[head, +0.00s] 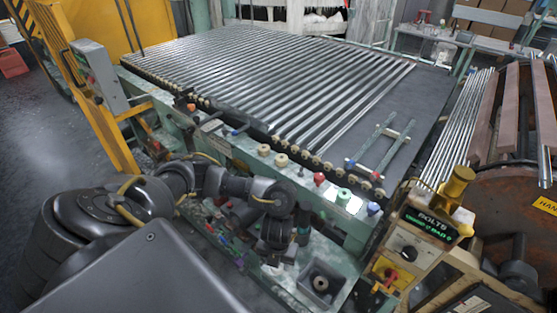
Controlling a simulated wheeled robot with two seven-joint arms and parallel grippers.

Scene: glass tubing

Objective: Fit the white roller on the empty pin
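A row of small cream-white rollers (303,157) runs along the front edge of the glass-tube table. Two larger cream round pieces, one at left (264,149) and one at right (281,160), sit on the green front rail. A small grey bin (321,284) on the lower ledge holds a round, pale-rimmed piece with a dark centre; I cannot tell if it is the white roller. I cannot pick out the empty pin. My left gripper (277,243) points down over the lower ledge, left of the bin. Its fingertips are too dark and small to read. My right gripper is not in view.
Glass tubes (270,80) cover most of the table. Red, green and blue knobs (343,196) stand on the rail. A yellow frame (85,85) stands at left.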

